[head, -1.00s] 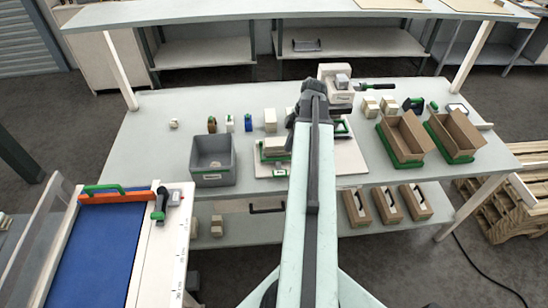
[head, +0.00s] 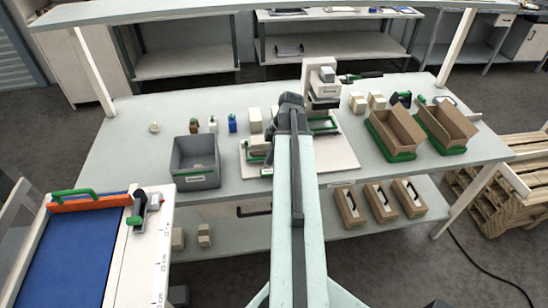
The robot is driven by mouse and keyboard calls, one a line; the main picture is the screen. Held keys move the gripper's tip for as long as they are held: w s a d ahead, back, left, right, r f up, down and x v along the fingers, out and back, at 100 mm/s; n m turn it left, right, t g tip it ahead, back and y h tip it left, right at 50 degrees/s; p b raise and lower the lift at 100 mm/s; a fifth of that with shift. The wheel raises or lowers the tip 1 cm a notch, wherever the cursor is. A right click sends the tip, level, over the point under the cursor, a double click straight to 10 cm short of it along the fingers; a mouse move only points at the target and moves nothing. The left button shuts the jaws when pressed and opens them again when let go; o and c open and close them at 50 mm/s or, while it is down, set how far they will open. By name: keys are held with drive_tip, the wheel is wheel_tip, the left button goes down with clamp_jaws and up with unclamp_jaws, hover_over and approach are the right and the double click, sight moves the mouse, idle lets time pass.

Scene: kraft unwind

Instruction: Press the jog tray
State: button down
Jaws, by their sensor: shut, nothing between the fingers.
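The jog tray seems to be the low green-edged tray (head: 246,160) on the white board, left of my arm, with a pale block in it. I cannot tell it for certain from the other green-edged piece (head: 331,124) under the white press-like machine (head: 320,72). My gripper (head: 269,143) hangs from the end of my arm at the tray's right side and is shut and empty. My arm hides part of the board. Whether the fingertips touch the tray cannot be seen.
A grey bin (head: 195,180) stands left of the board. Small bottles and pale blocks stand behind it. Two open cardboard boxes (head: 447,122) sit in green trays at the right. A blue-topped table (head: 72,255) is at the lower left. The bench's front left is clear.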

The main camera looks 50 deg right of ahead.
sight(270, 174)
wheel_tip(270, 174, down, 5)
drive_tip(key=b, duration=0.3)
drive_tip(key=shift+a, duration=0.1)
drive_tip(key=shift+r, duration=0.1)
drive_tip(key=f+b, duration=0.3)
drive_tip(key=shift+s+a+t+h, duration=0.2)
drive_tip(key=shift+a+t+h, duration=0.05)
drive_tip(key=shift+t+h, duration=0.05)
drive_tip(key=shift+s+a+r, duration=0.1)
drive_tip(key=shift+s+r, duration=0.1)
drive_tip(key=shift+r, duration=0.05)
